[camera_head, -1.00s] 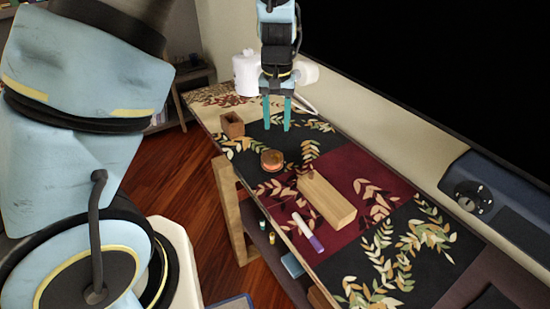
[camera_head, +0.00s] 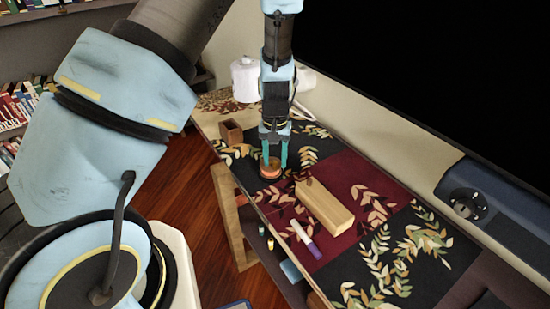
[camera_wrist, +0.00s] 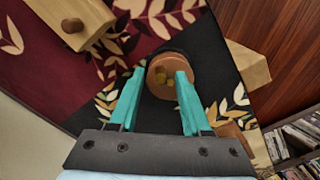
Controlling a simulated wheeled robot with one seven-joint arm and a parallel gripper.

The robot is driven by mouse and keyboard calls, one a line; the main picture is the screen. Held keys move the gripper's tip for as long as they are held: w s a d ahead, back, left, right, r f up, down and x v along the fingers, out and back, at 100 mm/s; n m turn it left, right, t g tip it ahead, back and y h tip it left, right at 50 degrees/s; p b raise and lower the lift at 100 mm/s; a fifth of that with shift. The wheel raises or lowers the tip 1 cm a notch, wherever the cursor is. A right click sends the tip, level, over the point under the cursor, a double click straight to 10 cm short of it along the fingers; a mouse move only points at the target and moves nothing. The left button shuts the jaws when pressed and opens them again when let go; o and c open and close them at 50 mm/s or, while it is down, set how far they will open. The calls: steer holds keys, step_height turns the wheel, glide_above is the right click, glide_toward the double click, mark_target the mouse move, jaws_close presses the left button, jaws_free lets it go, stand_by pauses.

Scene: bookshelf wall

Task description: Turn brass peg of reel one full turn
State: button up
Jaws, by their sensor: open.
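The reel (camera_head: 269,172) is a small round brown thing with a reddish-orange side, standing on the dark patterned cloth. In the wrist view its round tan top (camera_wrist: 158,70) carries small yellow brass-coloured spots (camera_wrist: 169,82); I cannot tell which is the peg. My gripper (camera_head: 275,164) points down with its two teal fingers apart, right at the reel. In the wrist view my gripper (camera_wrist: 160,73) is open with the reel's top between and just beyond the fingertips. The right finger overlaps the reel's edge. I cannot tell whether either finger touches it.
A wooden block (camera_head: 326,207) with a brown knob (camera_wrist: 72,25) lies to the right. A white and purple marker (camera_head: 304,238) is near the table's front edge. A small open wooden box (camera_head: 231,133) stands to the left. A white rounded object (camera_head: 246,80) is at the back.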

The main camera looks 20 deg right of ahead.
steer(key=shift+c, duration=0.2)
jaws_close()
steer(key=shift+a+m, duration=0.1)
steer(key=shift+m, duration=0.2)
